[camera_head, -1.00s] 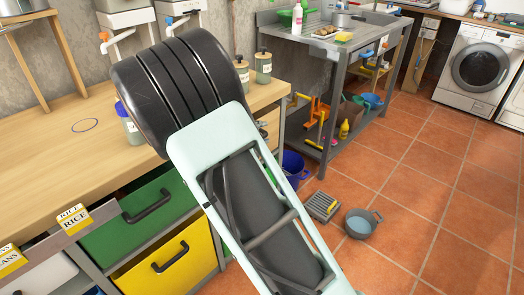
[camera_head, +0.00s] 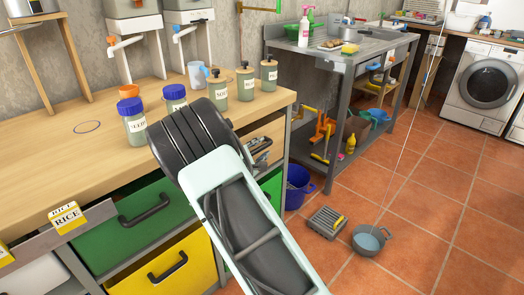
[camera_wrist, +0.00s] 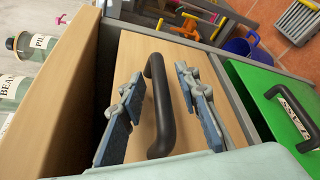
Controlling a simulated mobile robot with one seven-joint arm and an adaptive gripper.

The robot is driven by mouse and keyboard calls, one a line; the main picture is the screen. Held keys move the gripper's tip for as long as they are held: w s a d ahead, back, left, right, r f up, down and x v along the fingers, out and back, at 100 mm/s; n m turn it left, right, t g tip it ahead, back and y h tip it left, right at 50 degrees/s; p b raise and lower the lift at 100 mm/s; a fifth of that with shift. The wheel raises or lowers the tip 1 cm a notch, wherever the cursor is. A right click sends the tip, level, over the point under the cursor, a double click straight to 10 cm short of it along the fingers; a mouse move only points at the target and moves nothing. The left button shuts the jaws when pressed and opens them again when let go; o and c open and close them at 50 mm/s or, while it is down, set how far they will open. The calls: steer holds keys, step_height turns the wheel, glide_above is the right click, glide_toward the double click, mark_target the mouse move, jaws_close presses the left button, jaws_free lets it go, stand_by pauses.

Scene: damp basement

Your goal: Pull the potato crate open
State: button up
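In the wrist view a crate with a plain wooden front (camera_wrist: 185,62) and a black bar handle (camera_wrist: 157,95) fills the middle. No label shows on it, so I cannot confirm it is the potato crate. My gripper (camera_wrist: 165,105) is open, with one finger on each side of the handle. I cannot tell whether either finger touches it. In the head view my gripper (camera_head: 262,150) is at a wooden front (camera_head: 272,130) under the worktop's right end, partly hidden by my arm.
The wooden worktop (camera_head: 60,140) carries several jars near its back right. A green crate (camera_head: 125,225) and a yellow crate (camera_head: 165,270) are to the left below. A blue bucket (camera_head: 298,185) and a grey pan (camera_head: 370,240) stand on the floor.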

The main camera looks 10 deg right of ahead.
steer(key=shift+w+d, duration=0.2)
steer(key=shift+w, duration=0.05)
steer(key=shift+c, duration=0.5)
jaws_close()
